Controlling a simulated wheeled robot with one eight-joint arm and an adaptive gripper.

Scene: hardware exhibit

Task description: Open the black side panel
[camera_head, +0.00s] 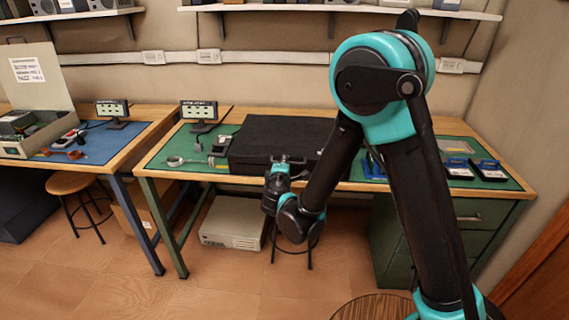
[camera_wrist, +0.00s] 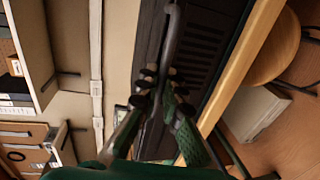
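The black side panel (camera_head: 290,135) is on a flat black box lying on the green mat of the middle workbench, and it looks flat and closed. In the wrist view its dark vented surface (camera_wrist: 205,40) fills the upper middle, with a long dark rim or bar (camera_wrist: 172,40) along its edge. My gripper (camera_wrist: 160,80) has its two fingers converging on either side of this bar, apparently pinching it. In the head view my gripper (camera_head: 284,161) is at the front edge of the box, and its fingertips are too small to make out.
A small display (camera_head: 199,111) and loose cables (camera_head: 185,161) are left of the box. Blue-handled tools (camera_head: 374,165) and small trays (camera_head: 488,169) lie to the right. A beige computer case (camera_head: 233,222) and a stool are under the bench.

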